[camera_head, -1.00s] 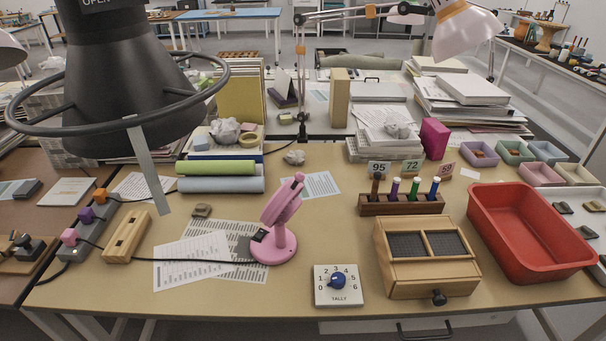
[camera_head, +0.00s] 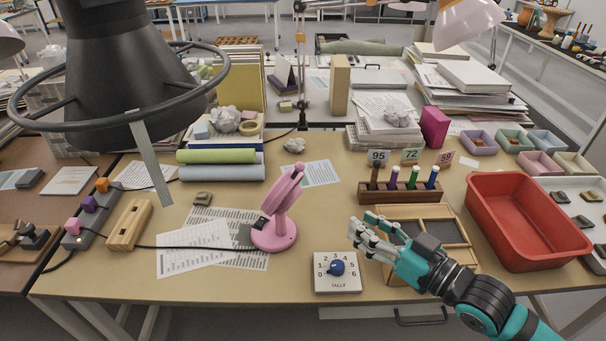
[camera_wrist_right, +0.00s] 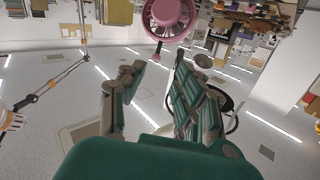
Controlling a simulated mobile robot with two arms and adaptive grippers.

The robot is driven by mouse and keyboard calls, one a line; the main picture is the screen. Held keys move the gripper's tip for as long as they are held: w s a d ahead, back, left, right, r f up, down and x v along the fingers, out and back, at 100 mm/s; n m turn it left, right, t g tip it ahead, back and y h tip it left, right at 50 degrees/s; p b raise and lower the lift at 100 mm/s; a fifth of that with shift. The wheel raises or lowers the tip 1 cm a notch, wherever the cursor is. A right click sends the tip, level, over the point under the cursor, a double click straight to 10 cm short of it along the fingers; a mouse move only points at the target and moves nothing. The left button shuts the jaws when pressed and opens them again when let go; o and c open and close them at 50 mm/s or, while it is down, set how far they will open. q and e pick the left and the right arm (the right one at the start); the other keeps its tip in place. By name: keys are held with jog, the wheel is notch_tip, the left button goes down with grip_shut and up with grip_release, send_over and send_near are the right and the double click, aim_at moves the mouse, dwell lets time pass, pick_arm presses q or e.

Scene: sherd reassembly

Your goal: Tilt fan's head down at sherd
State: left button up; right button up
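The pink fan (camera_head: 275,236) stands on a round base on the tan desk. Its head (camera_head: 284,188) shows nearly edge-on and leans, with its upper end to the right. A small brown sherd (camera_head: 203,198) lies flat on the desk left of the fan. My right gripper (camera_head: 358,236) is over the desk right of the fan, apart from it, in front of the wooden box. In the right wrist view its fingers (camera_wrist_right: 153,85) are spread and empty, and the fan's round grille (camera_wrist_right: 168,14) shows beyond them at the top. My left gripper is not in view.
The tally dial (camera_head: 337,271) lies between the fan and the wooden box (camera_head: 437,212). A marker rack (camera_head: 400,195) and red tray (camera_head: 528,222) stand right. Printed sheets (camera_head: 195,250) and a cable lie left. A large dark lamp hood (camera_head: 130,75) hangs at upper left.

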jog(key=r, duration=0.1)
jog(key=p, duration=0.2)
send_near(285, 185)
jog(key=w+a+r, duration=0.2)
jog(key=w+a, duration=0.1)
jog(key=w, duration=0.5)
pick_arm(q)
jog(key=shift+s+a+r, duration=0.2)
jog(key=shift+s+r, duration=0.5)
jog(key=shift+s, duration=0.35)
pick_arm(e)
jog(key=shift+s+d+y, duration=0.1)
jog(key=shift+s+y, duration=0.05)
jog(key=shift+y, duration=0.15)
grip_shut()
